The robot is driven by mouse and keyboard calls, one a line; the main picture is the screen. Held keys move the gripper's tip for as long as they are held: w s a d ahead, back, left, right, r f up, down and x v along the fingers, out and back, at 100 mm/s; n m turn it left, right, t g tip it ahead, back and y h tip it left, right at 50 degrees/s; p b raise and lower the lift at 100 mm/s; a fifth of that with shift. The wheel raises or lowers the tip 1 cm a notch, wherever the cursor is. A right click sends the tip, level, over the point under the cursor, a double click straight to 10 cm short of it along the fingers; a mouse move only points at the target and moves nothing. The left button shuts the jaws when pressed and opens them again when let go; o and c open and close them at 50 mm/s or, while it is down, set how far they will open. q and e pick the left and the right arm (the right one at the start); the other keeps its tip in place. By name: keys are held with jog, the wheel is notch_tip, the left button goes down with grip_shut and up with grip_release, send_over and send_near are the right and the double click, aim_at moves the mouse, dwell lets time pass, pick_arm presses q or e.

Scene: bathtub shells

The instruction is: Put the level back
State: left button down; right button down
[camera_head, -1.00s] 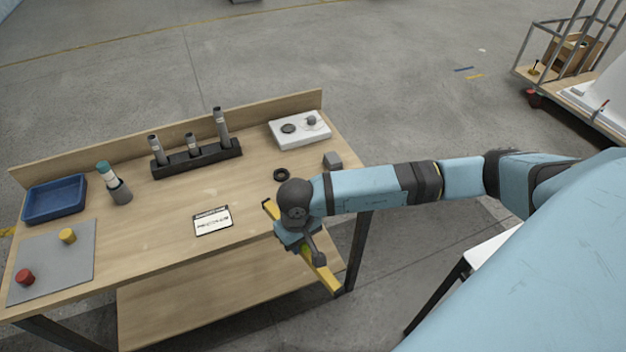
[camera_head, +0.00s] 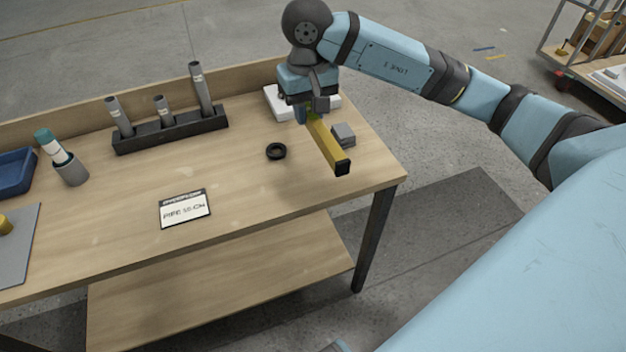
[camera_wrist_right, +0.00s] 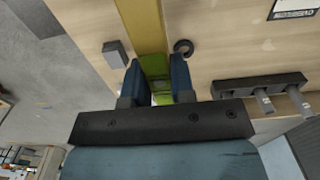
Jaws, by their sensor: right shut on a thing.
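The level is a yellow bar (camera_head: 326,146) with a black end cap and a green middle part. My right gripper (camera_head: 308,112) is shut on the level and holds it over the right end of the workbench (camera_head: 240,212). In the right wrist view the level (camera_wrist_right: 142,28) runs away between the two fingers (camera_wrist_right: 157,80), which grip it at its green part. The gripper and forearm hide the level's far end in the head view. Whether the level touches the bench top I cannot tell. My left gripper is not in view.
A grey block (camera_head: 343,134) lies right of the level, a black ring (camera_head: 276,151) left of it. A white tray (camera_head: 277,101) is partly hidden behind the gripper. A black rack (camera_head: 170,135) holds upright tubes. A label card (camera_head: 185,209) lies on the clear front area.

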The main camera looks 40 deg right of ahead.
jog(key=shift+s+d+r+b, duration=0.1)
jog(key=shift+d+r+b, duration=0.2)
jog(key=shift+d+b, duration=0.15)
jog(key=b, duration=0.1)
send_over(313, 183)
notch_tip(313, 183, down, 15)
jog(key=shift+f, duration=0.2)
notch_tip(313, 183, down, 4)
jog(key=shift+f, duration=0.1)
jog(key=shift+f+b, duration=0.1)
jog(key=shift+b, duration=0.25)
jog(key=c, duration=1)
grip_release()
jog(key=shift+o, duration=0.2)
